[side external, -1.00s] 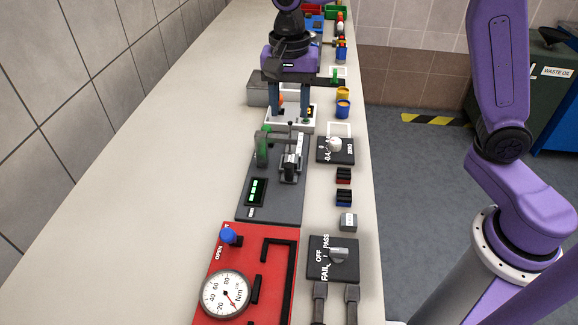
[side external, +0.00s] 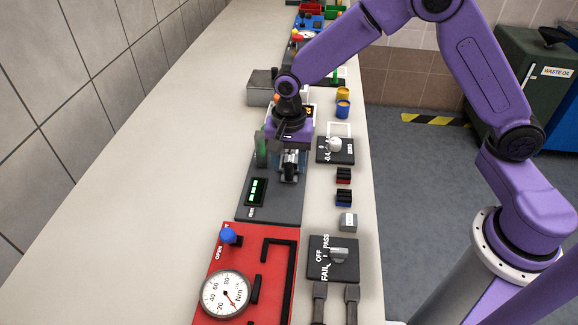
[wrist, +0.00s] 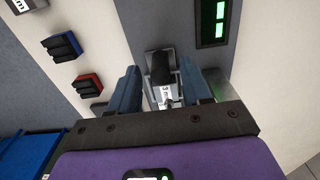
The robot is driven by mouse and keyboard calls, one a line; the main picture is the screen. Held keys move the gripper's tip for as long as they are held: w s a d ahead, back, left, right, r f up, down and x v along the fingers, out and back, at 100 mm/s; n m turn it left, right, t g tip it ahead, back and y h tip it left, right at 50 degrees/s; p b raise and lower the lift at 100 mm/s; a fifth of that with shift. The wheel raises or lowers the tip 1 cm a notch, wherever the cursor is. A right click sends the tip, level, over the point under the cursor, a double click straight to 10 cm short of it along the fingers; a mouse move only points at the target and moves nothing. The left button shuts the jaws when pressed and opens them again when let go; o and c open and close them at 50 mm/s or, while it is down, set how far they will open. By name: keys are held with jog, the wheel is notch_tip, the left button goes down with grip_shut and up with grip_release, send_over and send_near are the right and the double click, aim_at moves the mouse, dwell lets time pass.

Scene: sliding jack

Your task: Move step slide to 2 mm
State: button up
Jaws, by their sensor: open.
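The slide unit sits on a dark grey plate (side external: 270,211) with a green-lit display (side external: 256,191). Its black and metal slide part (side external: 290,166) shows just below my gripper (side external: 289,155) in the side view. In the wrist view, the slide part (wrist: 163,68) lies between the fingers of my gripper (wrist: 170,78), and a white label there seems to begin with a 3. The fingers are open, one on each side, with a visible gap. Contact is not visible. My gripper's body hides much of the unit, including the far end of its scale.
A green upright part (side external: 261,150) stands close left of my gripper. Red and blue-black blocks (side external: 344,175) lie nearby. A red panel with a gauge (side external: 224,294) is in front. The left bench is clear.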

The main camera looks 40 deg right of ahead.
jog(key=shift+f, duration=1)
grip_shut()
jog(key=s+a, duration=0.8)
jog(key=shift+s+a, duration=0.35)
jog(key=shift+a, duration=0.05)
jog(key=shift+c, duration=0.2)
grip_release()
jog(key=shift+o, duration=0.2)
